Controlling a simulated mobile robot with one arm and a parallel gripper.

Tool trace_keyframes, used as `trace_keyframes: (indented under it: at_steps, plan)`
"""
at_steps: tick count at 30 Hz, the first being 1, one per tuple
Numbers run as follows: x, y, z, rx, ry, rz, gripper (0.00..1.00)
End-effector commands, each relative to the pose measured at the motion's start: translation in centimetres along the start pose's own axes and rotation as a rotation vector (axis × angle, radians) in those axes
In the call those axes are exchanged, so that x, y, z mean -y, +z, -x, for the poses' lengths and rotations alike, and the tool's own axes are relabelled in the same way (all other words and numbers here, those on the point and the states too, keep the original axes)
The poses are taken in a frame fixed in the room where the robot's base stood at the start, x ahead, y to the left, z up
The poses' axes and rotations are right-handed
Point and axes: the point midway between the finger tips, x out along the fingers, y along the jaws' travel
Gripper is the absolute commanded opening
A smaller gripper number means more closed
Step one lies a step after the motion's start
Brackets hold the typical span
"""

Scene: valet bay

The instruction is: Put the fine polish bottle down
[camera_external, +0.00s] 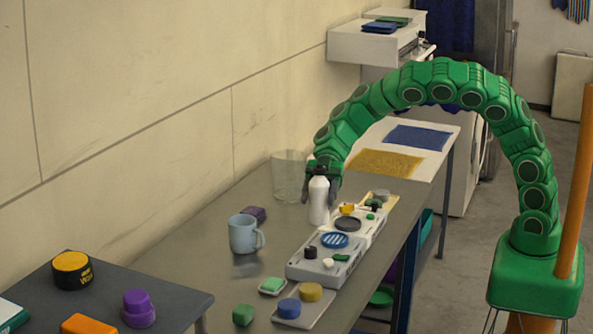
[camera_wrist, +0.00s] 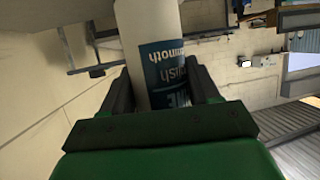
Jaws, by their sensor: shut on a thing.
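The fine polish bottle (camera_external: 318,203) is white and stands upright at the end of my green arm. My gripper (camera_external: 322,180) is shut on it from behind. In the wrist view the bottle (camera_wrist: 155,45) shows a dark blue label with partly readable lettering, between the two dark fingers (camera_wrist: 160,88). The bottle is over or on the grey table (camera_external: 200,262), beside the long grey tray (camera_external: 305,268). I cannot tell whether its base touches the table.
A clear glass container (camera_external: 289,176) is behind the bottle. A light blue mug (camera_external: 243,234) and a dark purple block (camera_external: 254,214) stand to its left. Pads and sponges sit on and before the tray. Bare tabletop lies left of the tray.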

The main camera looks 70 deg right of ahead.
Motion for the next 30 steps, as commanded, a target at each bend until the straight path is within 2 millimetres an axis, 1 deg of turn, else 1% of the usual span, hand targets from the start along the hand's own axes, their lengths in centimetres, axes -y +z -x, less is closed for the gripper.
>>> trace_keyframes:
  at_steps: [1, 6, 9, 12, 15, 20, 23, 30]
  plan:
    - [0.1, -0.9, -1.8, -0.002, -0.027, 0.013, 0.18]
    - [0.8, -3.4, -7.0, -0.002, -0.1, 0.044, 0.18]
    - [1.1, -4.7, -9.7, -0.002, -0.135, 0.06, 0.18]
    - [1.6, -5.7, -11.9, -0.001, -0.163, 0.069, 0.18]
    - [2.0, -6.4, -13.4, 0.0, -0.182, 0.077, 0.18]
    - [2.2, -7.0, -14.6, 0.0, -0.198, 0.084, 0.18]
    - [1.8, -7.0, -15.1, -0.002, -0.2, 0.086, 0.18]
    - [0.0, -6.4, -16.4, -0.002, -0.201, 0.083, 0.18]
